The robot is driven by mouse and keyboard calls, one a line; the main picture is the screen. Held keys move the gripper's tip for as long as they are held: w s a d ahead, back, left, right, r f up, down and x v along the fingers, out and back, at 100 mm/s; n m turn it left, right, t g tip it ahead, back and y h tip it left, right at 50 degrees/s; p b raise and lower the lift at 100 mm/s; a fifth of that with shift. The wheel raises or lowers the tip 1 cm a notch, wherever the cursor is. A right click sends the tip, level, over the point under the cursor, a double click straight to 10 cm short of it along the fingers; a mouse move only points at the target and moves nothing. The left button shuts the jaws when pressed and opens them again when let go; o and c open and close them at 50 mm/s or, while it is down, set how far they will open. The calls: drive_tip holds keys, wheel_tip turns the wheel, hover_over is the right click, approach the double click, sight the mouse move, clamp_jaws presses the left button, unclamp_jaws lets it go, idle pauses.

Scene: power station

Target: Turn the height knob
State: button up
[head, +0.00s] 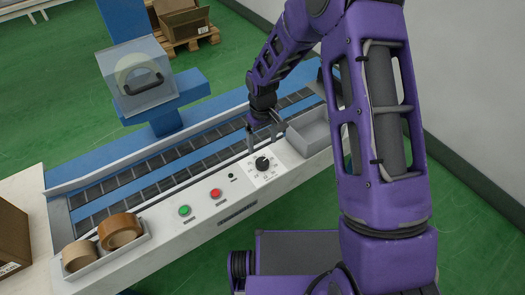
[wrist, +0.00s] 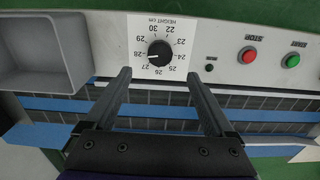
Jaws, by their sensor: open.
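The height knob (head: 262,163) is a round black dial on a white square scale on the front panel of the conveyor. In the wrist view the knob (wrist: 159,52) stands among printed numbers under the label HEIGHT, and its white mark points near 28. My gripper (head: 265,138) is just behind and above the knob in the head view. In the wrist view my gripper (wrist: 158,76) is open, with its two fingers apart. The fingertips are just below the knob in the picture, one to each side, and nothing is between them. I cannot tell their exact height above the panel.
A green button (head: 184,211), a red button (head: 215,193) and a small black knob (head: 231,176) are left of the dial. An empty grey tray (head: 308,135) is to its right. Tape rolls (head: 119,231) sit in a tray at the left end.

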wheel_tip(320, 180, up, 8)
drive_tip(key=p, duration=0.1)
idle(0.5)
